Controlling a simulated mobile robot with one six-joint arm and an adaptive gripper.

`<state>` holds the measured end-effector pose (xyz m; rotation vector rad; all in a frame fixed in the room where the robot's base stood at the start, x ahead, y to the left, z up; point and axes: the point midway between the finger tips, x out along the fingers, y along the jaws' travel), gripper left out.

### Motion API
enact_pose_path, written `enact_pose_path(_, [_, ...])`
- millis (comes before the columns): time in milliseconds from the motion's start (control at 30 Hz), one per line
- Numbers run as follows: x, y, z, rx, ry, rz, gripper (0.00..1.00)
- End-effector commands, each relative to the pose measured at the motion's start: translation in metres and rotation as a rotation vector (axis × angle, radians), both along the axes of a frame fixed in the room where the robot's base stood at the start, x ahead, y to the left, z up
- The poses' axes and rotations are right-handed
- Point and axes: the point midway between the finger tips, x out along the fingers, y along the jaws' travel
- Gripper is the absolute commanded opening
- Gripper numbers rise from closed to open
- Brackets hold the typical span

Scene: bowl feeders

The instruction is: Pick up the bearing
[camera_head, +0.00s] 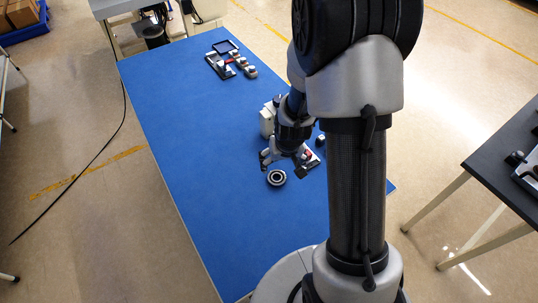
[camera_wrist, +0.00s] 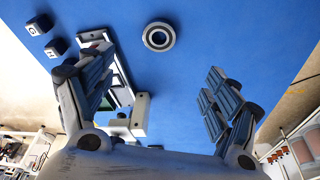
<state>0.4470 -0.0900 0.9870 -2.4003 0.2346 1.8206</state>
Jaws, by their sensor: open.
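The bearing (camera_head: 276,177) is a dark and silver ring lying flat on the blue table mat. My gripper (camera_head: 282,164) is just behind it in the head view, above the mat and apart from it. In the wrist view the bearing (camera_wrist: 159,37) lies ahead of the fingertips, a little left of the middle of the gap. The two fingers of my gripper (camera_wrist: 162,76) are spread wide with nothing between them.
A grey and white fixture (camera_wrist: 120,85) stands close beside the left finger in the wrist view, with two dark lettered blocks (camera_wrist: 47,36) near it. More fixtures (camera_head: 230,62) sit at the table's far end. The mat (camera_head: 195,140) left of the bearing is clear.

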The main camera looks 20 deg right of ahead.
Motion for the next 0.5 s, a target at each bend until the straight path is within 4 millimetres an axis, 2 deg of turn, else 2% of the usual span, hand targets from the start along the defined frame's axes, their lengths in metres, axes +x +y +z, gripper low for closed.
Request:
enact_pose_path(167, [0.004, -0.003, -0.027, -0.001, 0.004, -0.005, 0.82])
enact_pose_path(500, [0.023, -0.007, -0.100, -0.001, 0.004, -0.004, 0.82])
